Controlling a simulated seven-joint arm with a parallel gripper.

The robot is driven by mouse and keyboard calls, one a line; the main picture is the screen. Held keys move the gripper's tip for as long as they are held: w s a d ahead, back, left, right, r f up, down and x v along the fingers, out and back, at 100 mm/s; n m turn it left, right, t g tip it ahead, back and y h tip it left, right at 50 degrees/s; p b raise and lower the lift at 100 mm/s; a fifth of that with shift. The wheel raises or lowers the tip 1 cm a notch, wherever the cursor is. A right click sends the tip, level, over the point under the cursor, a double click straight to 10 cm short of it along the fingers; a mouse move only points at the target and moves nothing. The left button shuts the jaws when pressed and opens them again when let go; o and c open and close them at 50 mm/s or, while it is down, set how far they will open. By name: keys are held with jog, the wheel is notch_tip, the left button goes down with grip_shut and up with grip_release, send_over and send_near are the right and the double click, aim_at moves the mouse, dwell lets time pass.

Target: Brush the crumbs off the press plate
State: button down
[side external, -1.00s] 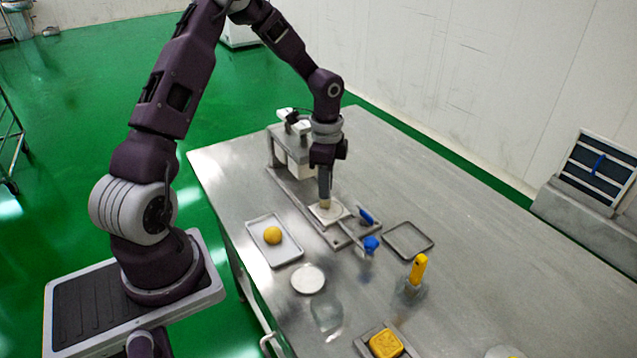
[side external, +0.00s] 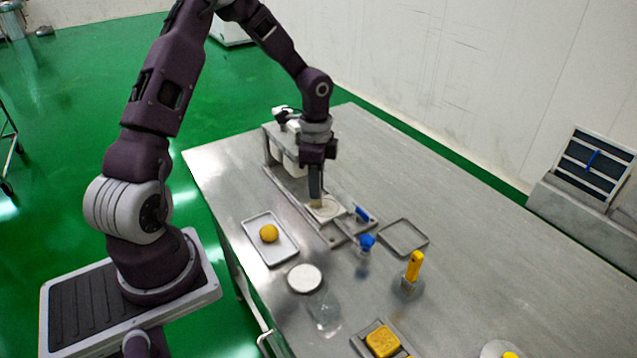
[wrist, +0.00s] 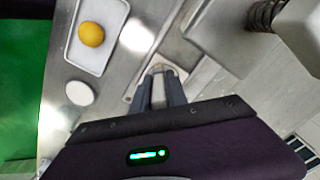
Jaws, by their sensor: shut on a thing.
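The press plate (side external: 327,212) is a pale square plate on the long metal base of the machine, in the middle of the side view. My gripper (side external: 316,194) points down over its left part, shut on a small tan piece (side external: 316,205), which appears to be the brush. The piece's lower end is at the plate, but I cannot tell if it touches. In the wrist view my gripper (wrist: 160,92) has its fingers close together, with the tan tip (wrist: 161,68) beyond them over the pale plate. Crumbs are too small to make out.
A blue-topped item (side external: 366,242), an empty tray (side external: 418,247) and a yellow-handled tool (side external: 414,265) stand to the right.

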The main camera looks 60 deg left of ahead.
jog(key=shift+w, duration=2)
jog(key=shift+w+d, duration=0.15)
jog(key=shift+d, duration=1.5)
jog(key=shift+s, duration=2.6)
jog(key=shift+w, duration=2.45)
jog(key=shift+s, duration=2.35)
jog(key=shift+s+a+r, duration=0.1)
jog(key=shift+s+r, duration=0.05)
jog(key=shift+r, duration=0.05)
notch_tip(320, 180, up, 8)
